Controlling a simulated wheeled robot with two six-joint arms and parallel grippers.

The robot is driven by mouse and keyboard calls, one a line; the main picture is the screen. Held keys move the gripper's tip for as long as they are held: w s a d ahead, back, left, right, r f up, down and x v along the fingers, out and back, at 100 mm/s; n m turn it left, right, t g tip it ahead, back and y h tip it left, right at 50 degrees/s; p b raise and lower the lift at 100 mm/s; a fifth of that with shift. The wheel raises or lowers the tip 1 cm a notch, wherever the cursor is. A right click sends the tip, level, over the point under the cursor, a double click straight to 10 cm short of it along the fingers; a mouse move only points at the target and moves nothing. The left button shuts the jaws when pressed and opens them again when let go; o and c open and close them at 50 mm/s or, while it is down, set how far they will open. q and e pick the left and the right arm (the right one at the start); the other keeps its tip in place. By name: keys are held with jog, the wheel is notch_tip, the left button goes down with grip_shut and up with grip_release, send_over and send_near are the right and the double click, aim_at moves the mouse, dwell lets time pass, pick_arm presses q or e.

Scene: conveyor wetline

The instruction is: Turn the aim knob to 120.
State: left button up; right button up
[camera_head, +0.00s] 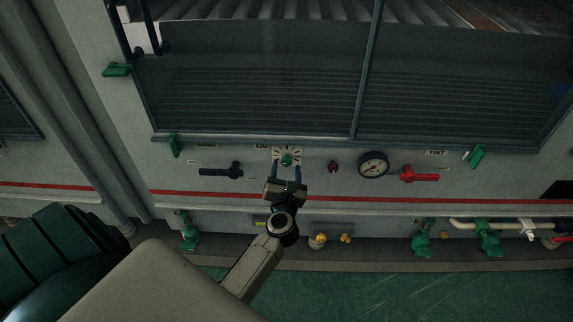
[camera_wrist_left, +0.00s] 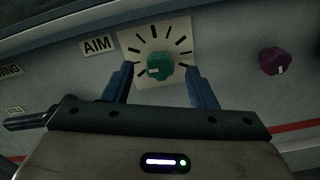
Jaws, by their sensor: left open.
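The aim knob (camera_head: 287,160) is a small green knob on a pale square dial plate with dark tick marks, beside the AIM label (camera_head: 261,146). In the left wrist view the knob (camera_wrist_left: 160,65) shows a small white mark on its left side, pointing left. My left gripper (camera_head: 286,170) is open, its two blue fingers standing to either side of the knob. In the left wrist view the fingers (camera_wrist_left: 160,80) show a gap on both sides of the knob. I cannot tell how deep they reach. My right gripper is not in view.
A dark purple knob (camera_head: 333,167), a round gauge (camera_head: 373,165) and a red handle (camera_head: 420,174) sit right of the dial. A black handle (camera_head: 221,171) sits to the left. A glazed window (camera_head: 255,105) is above; green valves (camera_head: 421,240) and pipes are below.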

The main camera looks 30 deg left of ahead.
pick_arm(q)
jog(key=shift+x, duration=1.2)
jog(key=c, duration=1)
